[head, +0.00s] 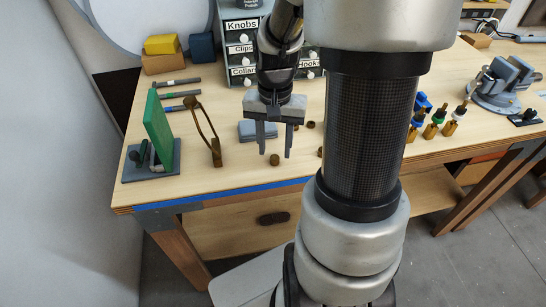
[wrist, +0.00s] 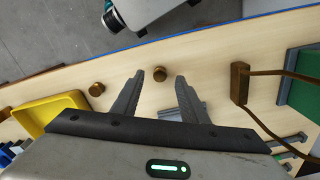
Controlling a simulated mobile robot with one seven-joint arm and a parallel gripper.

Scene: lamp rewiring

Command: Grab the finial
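A small round brown-gold knob (head: 274,159), which looks like the finial, stands on the table near the front edge. In the wrist view, a knob of this kind (wrist: 159,73) shows between my fingertips, apart from both. A second, similar knob (wrist: 96,89) lies to its left in the wrist view. I cannot tell for sure which is the finial. My gripper (head: 273,153) points down, open and empty, above the table; it also shows in the wrist view (wrist: 160,75). A small grey-blue block (head: 247,130) is just behind it, partly hidden by a finger.
A bronze harp-like loop (head: 209,134) and a green panel on a stand (head: 159,128) are left of my gripper. A drawer unit (head: 240,40) stands behind. A yellow tray (wrist: 50,105) is at left in the wrist view. My arm hides the table's middle.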

